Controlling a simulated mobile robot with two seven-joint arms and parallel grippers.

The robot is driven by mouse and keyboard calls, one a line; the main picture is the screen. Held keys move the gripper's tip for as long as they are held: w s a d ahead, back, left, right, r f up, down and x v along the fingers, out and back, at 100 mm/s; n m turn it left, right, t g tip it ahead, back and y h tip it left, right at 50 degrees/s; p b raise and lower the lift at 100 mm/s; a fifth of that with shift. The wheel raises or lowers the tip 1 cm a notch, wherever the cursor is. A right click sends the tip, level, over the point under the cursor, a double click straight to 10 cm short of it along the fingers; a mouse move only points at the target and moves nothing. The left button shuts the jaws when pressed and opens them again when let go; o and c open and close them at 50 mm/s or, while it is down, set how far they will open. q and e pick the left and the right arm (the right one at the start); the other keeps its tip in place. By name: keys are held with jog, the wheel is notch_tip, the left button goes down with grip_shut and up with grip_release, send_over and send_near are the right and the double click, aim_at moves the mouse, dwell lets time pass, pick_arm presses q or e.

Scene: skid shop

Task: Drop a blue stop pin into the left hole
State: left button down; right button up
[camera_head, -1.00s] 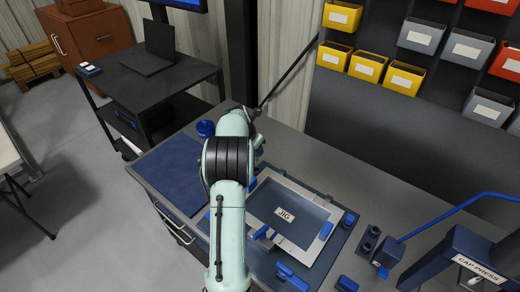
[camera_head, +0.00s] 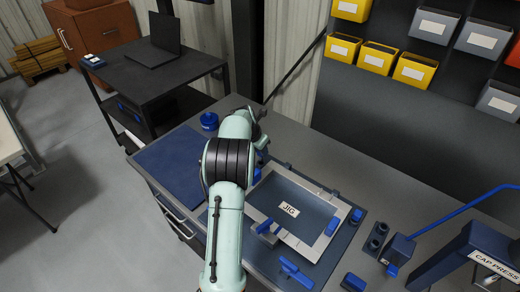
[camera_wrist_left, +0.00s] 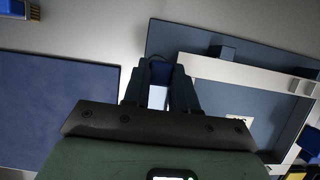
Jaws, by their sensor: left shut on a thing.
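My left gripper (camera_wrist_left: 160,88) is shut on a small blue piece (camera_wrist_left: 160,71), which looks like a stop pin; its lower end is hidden. In the wrist view the fingers overlap the left edge of the jig board, beside a corner of the pale frame. In the head view my own arm hides this gripper. The jig (camera_head: 290,185) lies flat on the bench, with a pale frame, dark centre and "JIG" label. Its left hole cannot be made out. My right gripper is not in view.
A blue mat (camera_head: 172,165) lies left of the jig, with a round blue container (camera_head: 209,121) behind it. Blue clamps (camera_head: 332,226) sit on the frame. A blue-handled piece (camera_head: 296,271) lies in front. The cap press (camera_head: 480,250) stands at right.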

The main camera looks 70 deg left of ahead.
aim_at(259, 153)
pick_arm(q)
jog(key=shift+f+p, duration=0.25)
jog(key=shift+p, duration=0.25)
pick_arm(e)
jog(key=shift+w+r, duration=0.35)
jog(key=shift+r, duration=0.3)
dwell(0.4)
pick_arm(q)
jog(key=shift+s+f, duration=0.1)
jog(key=shift+f, duration=1.05)
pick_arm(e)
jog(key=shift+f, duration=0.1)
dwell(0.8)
pick_arm(q)
jog(key=shift+f, duration=0.25)
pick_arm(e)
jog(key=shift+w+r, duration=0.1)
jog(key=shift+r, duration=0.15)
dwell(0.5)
pick_arm(q)
jog(key=shift+c, duration=2.1)
grip_release()
jog(key=shift+r, duration=0.1)
